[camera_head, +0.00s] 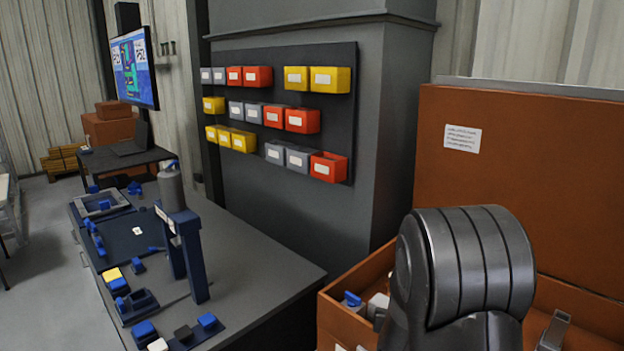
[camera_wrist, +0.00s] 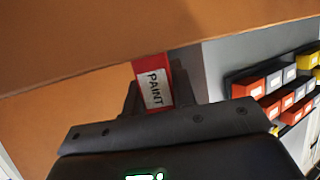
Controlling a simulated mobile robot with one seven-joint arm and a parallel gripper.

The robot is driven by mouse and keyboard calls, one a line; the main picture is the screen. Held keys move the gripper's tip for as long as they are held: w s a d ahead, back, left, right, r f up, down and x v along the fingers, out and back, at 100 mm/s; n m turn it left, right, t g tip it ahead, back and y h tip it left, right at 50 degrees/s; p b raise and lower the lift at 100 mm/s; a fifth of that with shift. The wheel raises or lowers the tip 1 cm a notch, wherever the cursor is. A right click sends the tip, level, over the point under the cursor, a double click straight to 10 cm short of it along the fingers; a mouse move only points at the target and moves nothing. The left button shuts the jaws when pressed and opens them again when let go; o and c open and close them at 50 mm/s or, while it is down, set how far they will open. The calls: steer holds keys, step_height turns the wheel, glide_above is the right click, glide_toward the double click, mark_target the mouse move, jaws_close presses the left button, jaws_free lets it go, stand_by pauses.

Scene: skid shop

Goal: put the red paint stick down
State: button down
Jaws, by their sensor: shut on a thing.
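The red paint stick (camera_wrist: 168,97) shows in the wrist view, with a white label that reads PAINT. My gripper (camera_wrist: 158,98) is shut on it, with a dark finger on each side. The top of the stick runs up to the edge of an orange-brown surface in the picture; I cannot tell whether they touch. In the head view a dark link of my arm fills the lower right, and the gripper and the stick are hidden.
An open orange-brown chest (camera_head: 540,180) stands at the right, with some items inside. Left of it is a dark workbench (camera_head: 255,257) with blue fixtures and a bare stretch at its right end. Coloured bins hang on a wall panel (camera_head: 225,170).

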steer(key=shift+a+f, duration=0.15)
steer(key=shift+a, duration=0.05)
stand_by(0.5)
